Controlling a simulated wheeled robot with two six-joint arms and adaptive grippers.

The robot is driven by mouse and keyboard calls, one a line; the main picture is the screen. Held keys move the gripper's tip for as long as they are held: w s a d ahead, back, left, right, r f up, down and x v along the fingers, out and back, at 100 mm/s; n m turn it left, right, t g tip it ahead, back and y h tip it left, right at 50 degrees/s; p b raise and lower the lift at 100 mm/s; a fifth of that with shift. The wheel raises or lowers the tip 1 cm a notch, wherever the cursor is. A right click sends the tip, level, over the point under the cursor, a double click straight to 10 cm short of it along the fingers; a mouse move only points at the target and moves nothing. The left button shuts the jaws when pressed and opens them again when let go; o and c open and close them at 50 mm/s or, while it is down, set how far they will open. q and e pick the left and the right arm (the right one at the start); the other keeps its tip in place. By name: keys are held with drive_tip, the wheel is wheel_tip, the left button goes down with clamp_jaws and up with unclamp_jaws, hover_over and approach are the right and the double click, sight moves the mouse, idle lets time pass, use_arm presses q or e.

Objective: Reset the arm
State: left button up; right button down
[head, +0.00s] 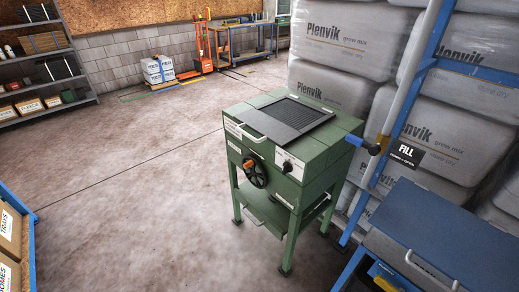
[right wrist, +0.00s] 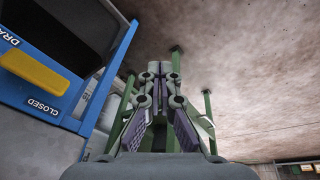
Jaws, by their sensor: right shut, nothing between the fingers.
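The green soil mixer (head: 284,150) stands on four legs in the middle of the head view. It has a dark grated lid (head: 290,117), a black handwheel (head: 255,172) with an orange knob, and a black switch on its front. Neither gripper shows in the head view. In the right wrist view my right gripper (right wrist: 160,72) is shut and empty. Its fingers come together at the tips, with green legs behind them. A blue panel (right wrist: 35,90) with a yellow handle (right wrist: 32,68) and the word CLOSED is to the left of the fingers, apart from them.
A blue frame with a FILL sign (head: 406,153) and lever stands right of the mixer, before stacked white sacks (head: 456,120). A blue-topped bench (head: 440,235) is at lower right, a blue rack with boxes (head: 10,235) at lower left. Floor left of the mixer is clear.

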drive_tip(key=s+d+f+g, duration=0.1)
drive_tip(key=s+f, duration=1.9)
drive_tip(key=f, duration=0.1)
drive_tip(key=shift+s+d, duration=0.3)
drive_tip(key=shift+s, duration=0.1)
